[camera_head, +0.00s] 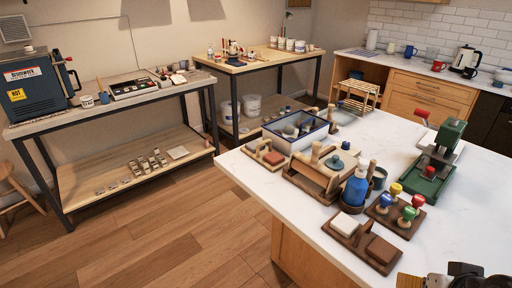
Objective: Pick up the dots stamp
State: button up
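Several stamps with coloured round knobs stand on a small dark wooden tray (381,221) on the white counter at right of centre. They are a yellow-knobbed stamp (396,188), a blue-knobbed stamp (385,200), a red-knobbed stamp (418,200) and a green-knobbed stamp (409,213). Their stamping faces are hidden, so I cannot tell which one is the dots stamp. A dark part of my gripper (462,277) shows at the bottom right edge, below and right of the stamps and apart from them. Its fingers are mostly cut off by the frame.
Close left of the stamps are a blue bottle (356,188), a wooden box (316,180) and a tray with two blocks (360,244). A green press (437,165) stands behind them. The white counter (470,220) is clear to the right. Two workbenches stand farther back.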

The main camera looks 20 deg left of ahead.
aim_at(418, 201)
jog(key=i+j+z, duration=0.15)
jog(key=z, duration=0.3)
jog(key=i+j+z, duration=0.1)
jog(key=j+z, duration=0.15)
jog(key=z, duration=0.25)
